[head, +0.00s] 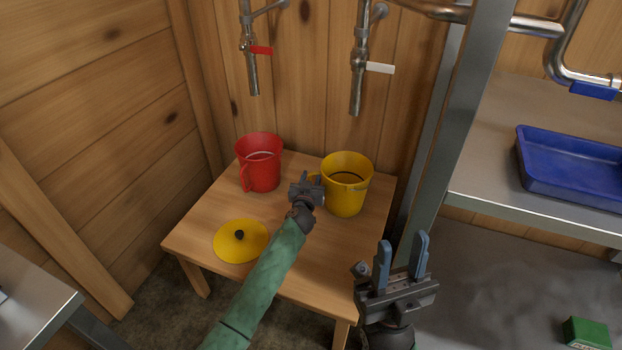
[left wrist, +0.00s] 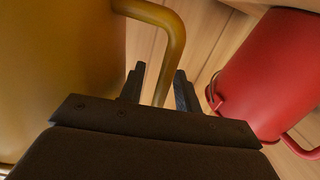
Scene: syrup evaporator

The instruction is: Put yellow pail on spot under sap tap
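The yellow pail (head: 346,198) stands upright and uncovered on the right part of the wooden table (head: 290,270), in front of the white-handled tap (head: 358,62). Its handle (left wrist: 176,50) is on its left side. My left gripper (head: 311,180) is at this handle. In the left wrist view, the handle runs down between the two open fingers (left wrist: 159,88); I cannot tell whether either finger touches it. My right gripper (head: 402,258) is open and empty at the front right, in front of the table. No marked spot shows clearly on the table.
A red pail (head: 262,168) stands left of the yellow pail, near the red-handled tap (head: 250,60). A yellow lid (head: 238,250) with a black knob lies at the front left. A metal post (head: 455,140) and a shelf with a blue tray (head: 560,185) are to the right.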

